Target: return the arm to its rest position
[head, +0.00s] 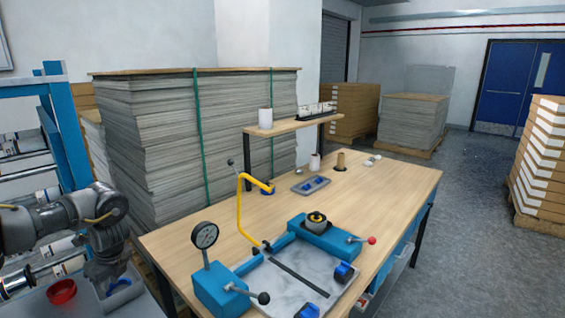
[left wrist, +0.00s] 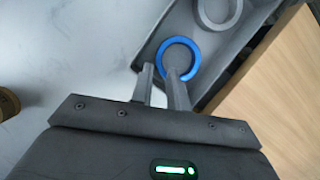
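My left gripper (head: 103,272) hangs pointing down over a grey tray (head: 136,292) at the lower left of the head view. A blue ring (head: 118,286) lies in the tray. In the left wrist view the two fingers (left wrist: 160,76) stand a little apart, with a gap between them. The blue ring (left wrist: 196,48) shows just beyond the fingertips, and the right finger overlaps its near edge. I cannot tell whether a finger touches it. A grey ring (left wrist: 219,26) lies farther up in the same tray. My right gripper is not in view.
A red bowl (head: 61,291) stands left of the tray. A tall paper stack (head: 150,140) stands behind the arm.

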